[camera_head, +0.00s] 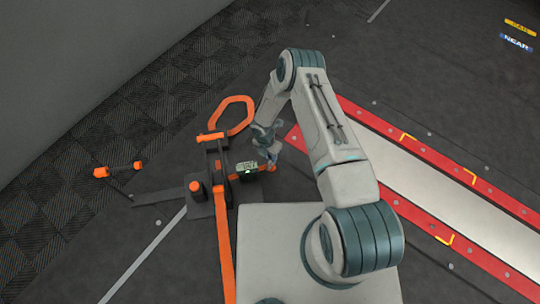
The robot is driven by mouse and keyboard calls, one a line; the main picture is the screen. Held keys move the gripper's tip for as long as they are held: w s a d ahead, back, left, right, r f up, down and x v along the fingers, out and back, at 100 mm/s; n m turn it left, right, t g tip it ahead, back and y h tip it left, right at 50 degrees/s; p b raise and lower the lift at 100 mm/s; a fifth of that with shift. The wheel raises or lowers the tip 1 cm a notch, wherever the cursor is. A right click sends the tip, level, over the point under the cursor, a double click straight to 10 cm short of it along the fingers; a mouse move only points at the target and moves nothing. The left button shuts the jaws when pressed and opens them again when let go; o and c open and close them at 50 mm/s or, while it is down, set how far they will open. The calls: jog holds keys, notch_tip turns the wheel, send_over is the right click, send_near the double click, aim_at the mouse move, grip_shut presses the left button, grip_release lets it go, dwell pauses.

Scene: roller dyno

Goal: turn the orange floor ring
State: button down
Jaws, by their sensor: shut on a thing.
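The large orange loop (251,104), the only ring shape I make out, lies behind the orange-and-black mechanism on the dark floor. My forearm comes down just right of it. My gripper (272,163) is small in the picture, below and right of the loop and apart from it. It is shut on a small orange piece (268,170) at the right end of the mechanism, next to a dark box with a green light (247,172). The fingers and the exact grip are too small to make out.
An orange upright and strap (225,240) run toward my base. An orange-ended bar (118,170) lies at left. Red rails (400,135) edge a pale roller strip (450,205) at right. A grey wall (80,60) stands at upper left. Dark floor beyond the loop is clear.

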jog(key=m+b, duration=0.1)
jog(key=m, duration=0.1)
jog(key=m+b, duration=0.1)
jog(key=m, duration=0.1)
jog(key=shift+d+f+m+g+y, duration=0.1)
jog(key=shift+d+m+g+y, duration=0.05)
jog(key=shift+m+g+y, duration=0.15)
jog(key=shift+m+y+b, duration=0.4)
jog(key=shift+m, duration=1.6)
jog(key=c, duration=1.4)
grip_release()
jog(key=shift+r, duration=0.2)
notch_tip(320, 180, up, 14)
jog(key=w+p, duration=0.2)
jog(key=p, duration=0.2)
jog(key=shift+w+a+f+p, duration=0.2)
jog(key=shift+w+f+p, duration=0.05)
jog(key=shift+w+p, duration=0.15)
